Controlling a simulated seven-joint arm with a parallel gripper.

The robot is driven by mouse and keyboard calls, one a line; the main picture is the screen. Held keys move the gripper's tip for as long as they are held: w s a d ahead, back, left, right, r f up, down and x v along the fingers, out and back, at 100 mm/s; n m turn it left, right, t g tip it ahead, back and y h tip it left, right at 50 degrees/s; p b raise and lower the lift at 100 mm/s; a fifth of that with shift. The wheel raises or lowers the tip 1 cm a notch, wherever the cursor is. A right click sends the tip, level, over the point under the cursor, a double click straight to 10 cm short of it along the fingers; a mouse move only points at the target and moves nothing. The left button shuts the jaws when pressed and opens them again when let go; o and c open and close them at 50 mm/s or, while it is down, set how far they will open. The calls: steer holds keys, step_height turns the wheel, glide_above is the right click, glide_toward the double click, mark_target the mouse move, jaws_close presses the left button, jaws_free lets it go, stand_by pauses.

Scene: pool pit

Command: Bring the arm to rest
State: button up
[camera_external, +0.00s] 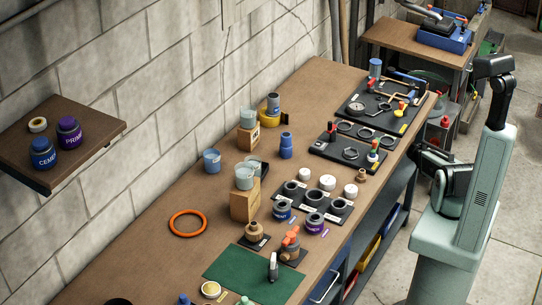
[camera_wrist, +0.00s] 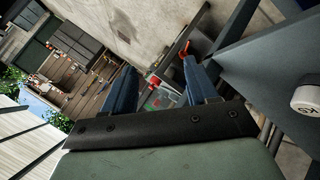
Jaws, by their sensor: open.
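My arm stands folded at the right of the external view, beside the workbench (camera_external: 215,125) and apart from everything on it. I cannot clearly make out my gripper in that view. In the wrist view my gripper (camera_wrist: 160,72) has its two blue fingers spread apart. Nothing is held between them. Beyond the gap lie the floor and some blurred red and grey items, well away from the fingertips.
The bench holds a green mat (camera_external: 235,275), an orange ring (camera_external: 187,223), wooden blocks with cups, and black trays. A wall shelf (camera_external: 100,130) carries a purple jar (camera_external: 69,132) and a blue jar (camera_external: 43,153). A side table (camera_external: 395,35) stands behind.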

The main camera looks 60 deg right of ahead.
steer(key=a+f+n+g+y, duration=0.15)
steer(key=a+f, duration=0.35)
steer(key=a, duration=1)
steer(key=a+f+n+g+y, duration=0.1)
steer(key=a+f+n+y, duration=0.3)
steer(key=a, duration=1.1)
steer(key=a+f+n+g+y, duration=0.15)
steer(key=a+f, duration=0.45)
steer(key=a, duration=0.8)
steer(key=s+a+f+n+y, duration=0.2)
steer(key=s+a+n, duration=0.1)
steer(key=a, duration=0.8)
steer(key=shift+s+a, duration=0.25)
steer(key=shift+s, duration=0.4)
